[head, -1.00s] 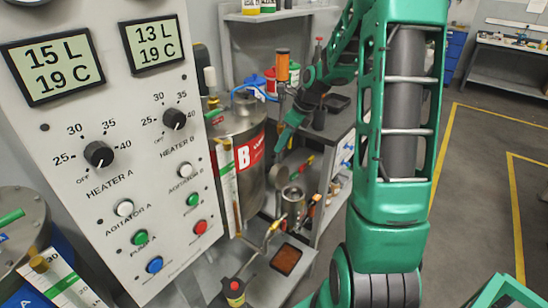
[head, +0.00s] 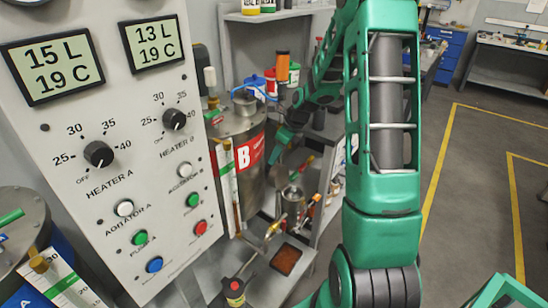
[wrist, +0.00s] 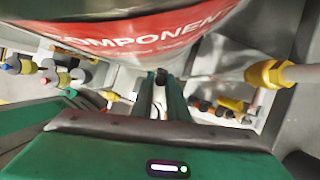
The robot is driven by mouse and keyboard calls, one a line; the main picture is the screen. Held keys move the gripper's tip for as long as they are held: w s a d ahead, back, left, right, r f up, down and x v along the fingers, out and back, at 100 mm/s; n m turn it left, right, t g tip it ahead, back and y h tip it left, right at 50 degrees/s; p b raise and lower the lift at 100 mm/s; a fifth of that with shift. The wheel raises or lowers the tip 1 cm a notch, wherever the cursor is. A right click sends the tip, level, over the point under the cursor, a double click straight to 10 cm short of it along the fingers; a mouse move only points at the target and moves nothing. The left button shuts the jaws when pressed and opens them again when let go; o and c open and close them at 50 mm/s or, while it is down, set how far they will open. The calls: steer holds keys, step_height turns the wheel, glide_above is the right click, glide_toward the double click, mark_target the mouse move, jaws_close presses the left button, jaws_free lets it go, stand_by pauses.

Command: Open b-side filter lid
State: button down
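The B tank (head: 222,128) is a steel cylinder with a red and white B label. Below and right of it, a small steel canister (head: 293,207) stands among pipes and valves; it looks like the B-side filter, and its lid is too small to make out clearly. My gripper (head: 282,141) is beside the tank's right side, above and apart from the canister. In the wrist view, the green fingers of my gripper (wrist: 161,78) point toward the tank's red label (wrist: 150,32). Their gap is unclear, and no held object shows. The canister cannot be made out there.
The control panel (head: 110,165) with knobs and buttons fills the left. Brass-fitted pipes (head: 268,236) run in front of the canister. A shelf with bottles and an orange cylinder (head: 281,68) stands behind. Open floor (head: 470,190) lies to the right.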

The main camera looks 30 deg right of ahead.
steer(key=shift+s+d+r+t, duration=0.1)
steer(key=shift+s+d+t, duration=0.15)
steer(key=shift+s, duration=0.2)
steer(key=shift+s+d+r+t, duration=0.1)
steer(key=shift+s+d+t, duration=0.15)
steer(key=shift+s, duration=0.2)
steer(key=shift+s+d, duration=0.1)
steer(key=shift+s, duration=0.3)
steer(key=c, duration=1.9)
jaws_free()
steer(key=shift+r, duration=0.15)
steer(key=v, duration=1)
steer(key=shift+d+r, duration=0.2)
steer(key=shift+s, duration=0.15)
